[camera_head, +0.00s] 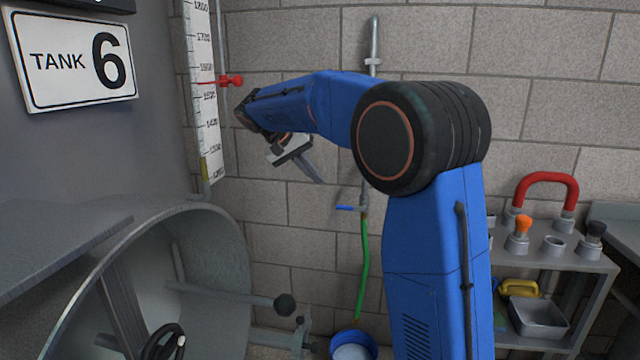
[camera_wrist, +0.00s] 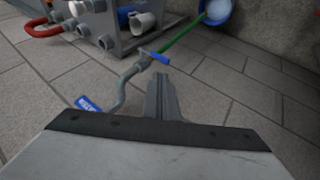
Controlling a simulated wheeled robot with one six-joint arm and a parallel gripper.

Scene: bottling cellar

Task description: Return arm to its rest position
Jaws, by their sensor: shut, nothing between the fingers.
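My gripper (camera_head: 319,180) hangs at the end of my blue arm in the head view, pointing down and to the right in front of the block wall. My arm is raised and bent, reaching left from its large black elbow joint. In the wrist view my gripper (camera_wrist: 158,76) has its narrow grey fingers together with nothing between them. It appears clear of everything around it, though the distance to the pipe behind it is hard to judge.
The Tank 6 sign (camera_head: 75,62), level scale (camera_head: 203,90) and open round hatch (camera_head: 235,260) are at left. A pipe with a blue-handled valve (camera_head: 347,208) and green hose (camera_head: 364,265) runs down the wall above a blue bucket (camera_head: 354,339). A shelf (camera_head: 585,258) stands right.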

